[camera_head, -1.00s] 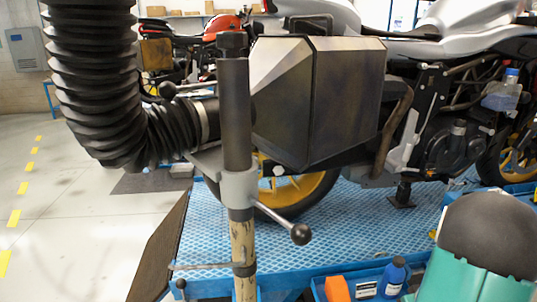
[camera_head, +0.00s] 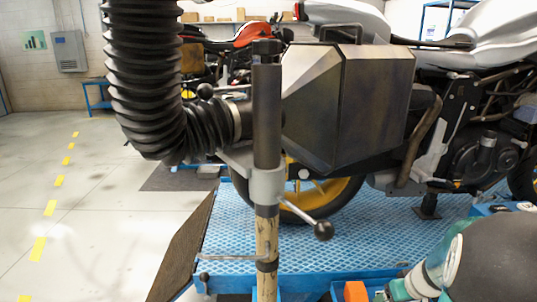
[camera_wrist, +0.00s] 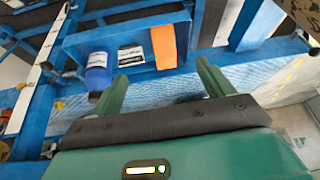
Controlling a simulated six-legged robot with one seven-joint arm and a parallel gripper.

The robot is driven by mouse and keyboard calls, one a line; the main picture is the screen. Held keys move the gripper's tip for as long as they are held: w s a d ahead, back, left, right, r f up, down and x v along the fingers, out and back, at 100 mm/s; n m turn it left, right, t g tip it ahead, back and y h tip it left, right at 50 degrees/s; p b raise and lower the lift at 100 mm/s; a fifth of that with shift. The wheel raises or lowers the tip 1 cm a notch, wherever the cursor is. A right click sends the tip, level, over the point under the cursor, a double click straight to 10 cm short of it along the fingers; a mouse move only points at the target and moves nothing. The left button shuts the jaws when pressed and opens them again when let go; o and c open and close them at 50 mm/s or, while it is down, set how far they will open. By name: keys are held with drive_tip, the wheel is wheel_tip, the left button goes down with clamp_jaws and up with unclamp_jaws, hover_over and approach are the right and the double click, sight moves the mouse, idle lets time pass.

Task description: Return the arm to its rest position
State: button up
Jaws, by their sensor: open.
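My gripper (camera_wrist: 162,84) shows in the wrist view with its two green fingers spread wide apart and nothing between them. Beyond the fingers lies a blue tray (camera_wrist: 205,45) holding a blue bottle (camera_wrist: 98,75), labelled boxes (camera_wrist: 131,55) and an orange item (camera_wrist: 164,47). The fingers appear apart from these things. In the head view, my dark and teal arm is low at the lower right corner. The gripper's fingers cannot be made out there.
A motorcycle (camera_head: 440,110) stands on a blue lift platform (camera_head: 350,235). A black hose (camera_head: 148,80) and an upright stand (camera_head: 267,130) with a ball-ended handle are in front. The orange item (camera_head: 355,291) shows at the bottom edge. Open floor (camera_head: 100,220) lies left.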

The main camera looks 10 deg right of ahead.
drive_tip(key=w+a+r+n, duration=0.1)
drive_tip(key=w+a+r, duration=0.1)
drive_tip(key=a+r, duration=0.8)
drive_tip(key=s+a+r, duration=0.4)
drive_tip(key=s+a, duration=0.1)
drive_tip(key=a, duration=0.5)
drive_tip(key=s+a+r, duration=0.4)
drive_tip(key=s+a, duration=0.2)
drive_tip(key=a, duration=0.4)
drive_tip(key=shift+n+t, duration=0.3)
drive_tip(key=shift+n, duration=0.1)
drive_tip(key=shift+s+a, duration=0.1)
